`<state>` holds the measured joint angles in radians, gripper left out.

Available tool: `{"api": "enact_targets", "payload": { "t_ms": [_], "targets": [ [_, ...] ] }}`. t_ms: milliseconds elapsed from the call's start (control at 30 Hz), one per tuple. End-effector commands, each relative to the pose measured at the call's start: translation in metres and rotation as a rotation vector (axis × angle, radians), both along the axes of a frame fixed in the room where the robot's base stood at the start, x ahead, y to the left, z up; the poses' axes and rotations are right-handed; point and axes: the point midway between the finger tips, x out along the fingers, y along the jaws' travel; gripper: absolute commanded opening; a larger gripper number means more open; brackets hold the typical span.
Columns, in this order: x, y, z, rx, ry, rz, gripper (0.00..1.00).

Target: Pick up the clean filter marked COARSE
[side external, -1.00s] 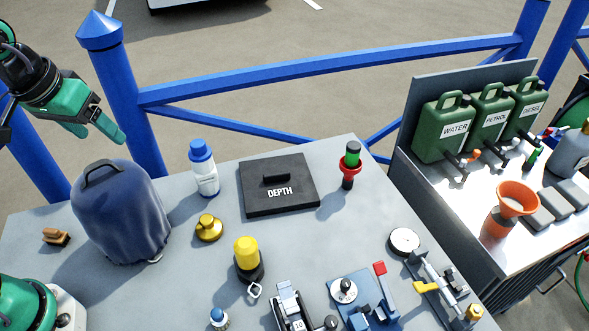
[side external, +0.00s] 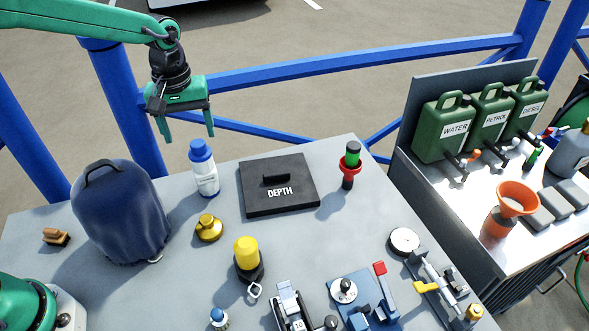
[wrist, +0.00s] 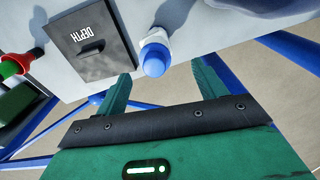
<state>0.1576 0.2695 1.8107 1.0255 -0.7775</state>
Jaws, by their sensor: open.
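No filter marked COARSE can be made out in either view. My gripper (side external: 184,132) is open and empty, fingers pointing down, above the back edge of the grey table near the white bottle with the blue cap (side external: 204,168). In the wrist view my gripper's fingers (wrist: 160,92) stand apart, with the blue cap (wrist: 155,60) showing between and beyond them. A dark square lid marked DEPTH (side external: 256,203) lies flat on the table to the right of the bottle. What is under the lid is hidden.
A large blue covered thing (side external: 120,215) stands at the left. A brass knob (side external: 208,228), a yellow-topped item (side external: 247,258) and a red and green light (side external: 350,165) stand on the table. A side bench with green cans (side external: 446,128) is at the right. Blue railing (side external: 330,62) runs behind.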

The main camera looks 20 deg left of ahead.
Motion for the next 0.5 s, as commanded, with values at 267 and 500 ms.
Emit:
{"api": "enact_targets", "payload": {
  "t_ms": [267, 500],
  "targets": [
    [0.013, -0.008, -0.019, 0.005, 0.036, 0.048, 0.7],
    [0.013, -0.008, -0.023, 0.005, 0.037, 0.05, 0.7]
  ]
}}
